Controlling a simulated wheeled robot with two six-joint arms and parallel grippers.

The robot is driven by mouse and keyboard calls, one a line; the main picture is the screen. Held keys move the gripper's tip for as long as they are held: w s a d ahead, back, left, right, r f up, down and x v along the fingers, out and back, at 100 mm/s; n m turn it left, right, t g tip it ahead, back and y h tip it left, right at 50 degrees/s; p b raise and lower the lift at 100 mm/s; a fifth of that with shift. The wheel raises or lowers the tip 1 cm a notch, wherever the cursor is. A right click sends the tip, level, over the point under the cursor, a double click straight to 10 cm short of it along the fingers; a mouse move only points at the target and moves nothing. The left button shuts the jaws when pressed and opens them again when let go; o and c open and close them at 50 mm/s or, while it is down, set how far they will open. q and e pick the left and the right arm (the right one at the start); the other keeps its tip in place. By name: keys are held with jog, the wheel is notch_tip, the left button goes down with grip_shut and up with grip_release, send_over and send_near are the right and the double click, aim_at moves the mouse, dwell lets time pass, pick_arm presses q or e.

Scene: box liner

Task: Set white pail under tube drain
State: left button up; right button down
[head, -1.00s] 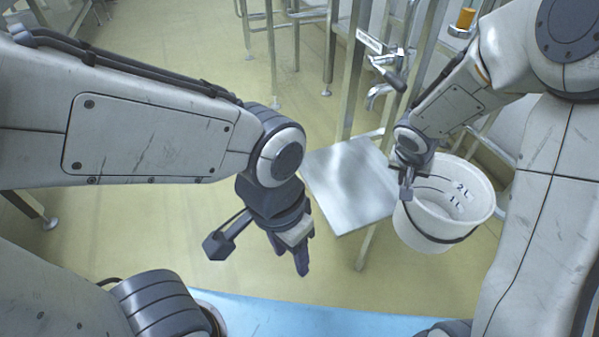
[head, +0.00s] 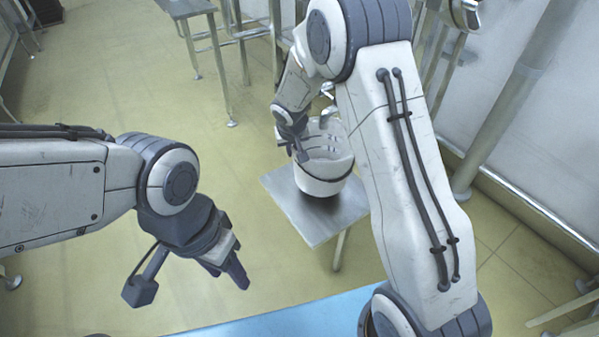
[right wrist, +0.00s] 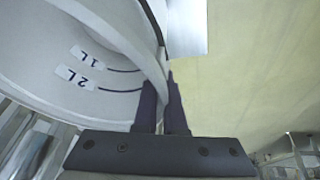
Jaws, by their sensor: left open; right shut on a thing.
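The white pail (head: 325,182) is upright over the square metal plate (head: 290,205) in the head view. Its base appears at plate level, but I cannot tell whether it touches. My right gripper (head: 301,154) is shut on the pail's near-left rim. In the right wrist view the pail (right wrist: 45,45) shows 1L and 2L marks inside, and its rim passes between the fingers of my right gripper (right wrist: 163,95). My left gripper (head: 234,275) is open and empty, left of and nearer than the plate. The tube drain cannot be made out clearly; my right arm covers much of that area.
A light blue surface (head: 290,325) lies at the bottom edge. Metal table frames (head: 225,70) stand at the back. A thick pipe (head: 500,110) and a wall rail are on the right. The yellow floor at left is clear.

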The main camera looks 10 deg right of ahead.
notch_tip(320, 180, down, 6)
jog(key=b, duration=0.2)
jog(key=shift+r+b, duration=0.1)
jog(key=shift+b, duration=0.3)
jog(key=shift+f, duration=0.2)
jog(key=c, duration=1)
grip_release()
jog(key=shift+r, duration=0.1)
